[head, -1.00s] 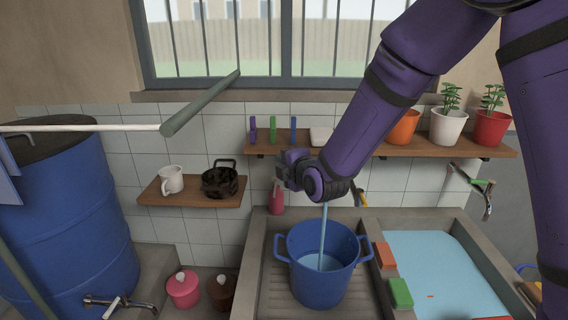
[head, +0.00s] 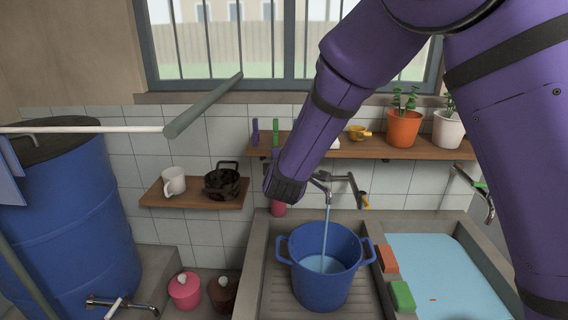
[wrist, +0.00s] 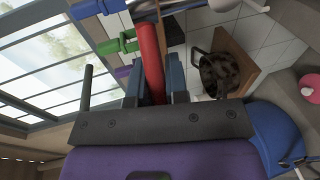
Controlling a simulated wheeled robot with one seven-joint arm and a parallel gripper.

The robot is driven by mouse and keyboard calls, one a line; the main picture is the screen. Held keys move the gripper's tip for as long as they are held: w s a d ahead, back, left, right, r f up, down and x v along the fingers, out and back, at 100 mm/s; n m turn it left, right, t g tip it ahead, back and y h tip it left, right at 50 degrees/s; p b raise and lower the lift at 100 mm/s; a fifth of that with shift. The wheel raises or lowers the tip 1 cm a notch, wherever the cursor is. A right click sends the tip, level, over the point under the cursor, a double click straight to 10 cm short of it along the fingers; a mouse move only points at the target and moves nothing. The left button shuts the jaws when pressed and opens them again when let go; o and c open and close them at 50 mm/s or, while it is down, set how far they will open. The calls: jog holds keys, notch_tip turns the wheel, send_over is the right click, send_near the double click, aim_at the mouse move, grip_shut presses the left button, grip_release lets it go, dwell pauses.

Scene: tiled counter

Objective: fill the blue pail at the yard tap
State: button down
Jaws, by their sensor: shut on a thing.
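The blue pail (head: 323,288) stands upright on the ridged drainboard, its two handles to left and right, with water (head: 322,264) lying low inside. A water stream (head: 326,222) falls into it from the tap (head: 322,182) on the tiled wall. My gripper (wrist: 154,72) is left of the spout in the head view, its fingers mostly hidden by my own wrist. In the wrist view its fingers are shut around a red bar-like piece (wrist: 150,50). Whether this piece belongs to the tap is not clear.
The basin of water (head: 440,265) lies right of the pail, with orange (head: 387,259) and green (head: 403,294) blocks on the divider. A shelf with plant pots (head: 404,128) runs above. A blue barrel (head: 65,215) is left.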

jog(key=shift+w+m+g+h, duration=0.25)
jog(key=shift+w+m+h, duration=0.25)
jog(key=shift+m+h, duration=0.55)
jog(key=shift+w+m+g+h, duration=0.2)
jog(key=shift+w+m+h, duration=0.4)
jog(key=shift+h, duration=0.75)
jog(key=shift+w+m+g+h, duration=0.25)
jog(key=shift+w+m+h, duration=0.1)
jog(key=shift+m+h, duration=0.8)
jog(key=shift+d, duration=0.1)
jog(key=c, duration=1.1)
grip_release()
jog(key=v, duration=1)
jog(key=shift+s+a, duration=0.25)
